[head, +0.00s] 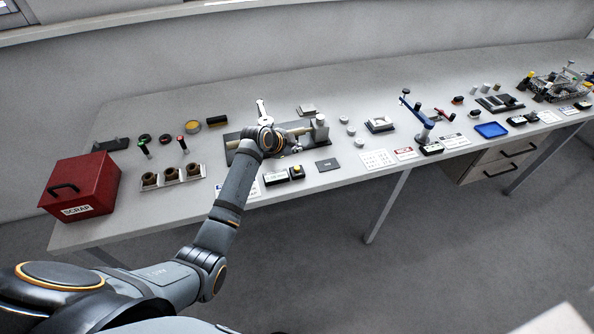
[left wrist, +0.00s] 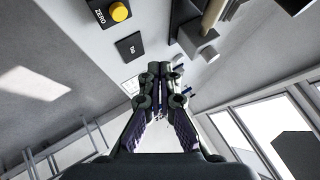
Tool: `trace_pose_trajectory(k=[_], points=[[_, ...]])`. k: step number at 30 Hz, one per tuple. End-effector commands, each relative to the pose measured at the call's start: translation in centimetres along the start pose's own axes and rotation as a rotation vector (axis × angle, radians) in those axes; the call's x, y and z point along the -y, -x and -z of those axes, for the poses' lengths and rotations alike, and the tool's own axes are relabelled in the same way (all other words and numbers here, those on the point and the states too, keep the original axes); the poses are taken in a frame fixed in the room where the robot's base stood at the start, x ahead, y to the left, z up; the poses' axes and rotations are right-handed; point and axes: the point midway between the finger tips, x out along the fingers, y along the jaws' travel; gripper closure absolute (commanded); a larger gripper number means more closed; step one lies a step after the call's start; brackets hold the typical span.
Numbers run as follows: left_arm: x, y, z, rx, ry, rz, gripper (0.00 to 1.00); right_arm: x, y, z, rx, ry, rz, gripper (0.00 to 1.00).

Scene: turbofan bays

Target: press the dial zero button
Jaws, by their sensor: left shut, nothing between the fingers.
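The zero button is a yellow cap (head: 297,169) on a small black box at the front part of the bench. In the left wrist view the yellow button (left wrist: 119,11) shows at the top edge, beside a ZERO label. My left gripper (left wrist: 166,70) is shut and empty, its fingertips apart from the button. In the head view my left arm reaches over the bench, with its wrist above and behind the button; the fingers are hard to make out there. A small display box (head: 275,178) stands just left of the button. My right gripper is out of view.
A dark flat plate (head: 327,165) lies right of the button. Behind it is a fixture with a shaft and grey block (head: 320,128). A red scrap box (head: 82,187) and a rack of bushings (head: 172,178) stand to the left. A blue clamp stand (head: 421,130) is farther right.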

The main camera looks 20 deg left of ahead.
Motion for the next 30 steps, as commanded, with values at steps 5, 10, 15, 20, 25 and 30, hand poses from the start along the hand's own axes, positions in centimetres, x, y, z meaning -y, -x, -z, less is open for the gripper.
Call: trace_pose_trajectory(k=[5, 10, 15, 20, 25, 30], points=[[-1.8, -2.4, -1.8, 0.001, 0.0, 0.0, 1.0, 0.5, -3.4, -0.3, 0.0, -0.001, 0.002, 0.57], [-2.9, -3.9, -2.9, 0.0, 0.001, -0.001, 1.0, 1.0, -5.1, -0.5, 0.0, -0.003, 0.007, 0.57], [-3.4, -4.7, -3.4, 0.0, 0.001, 0.0, 1.0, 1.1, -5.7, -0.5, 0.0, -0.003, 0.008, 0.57], [-3.4, -4.7, -3.4, 0.0, 0.001, 0.0, 1.0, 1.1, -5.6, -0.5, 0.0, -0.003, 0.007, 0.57], [-3.4, -4.7, -3.4, 0.0, 0.001, 0.0, 1.0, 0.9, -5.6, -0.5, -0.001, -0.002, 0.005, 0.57], [-3.4, -4.7, -3.4, 0.0, 0.001, 0.0, 1.0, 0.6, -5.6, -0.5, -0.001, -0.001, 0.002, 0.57]])
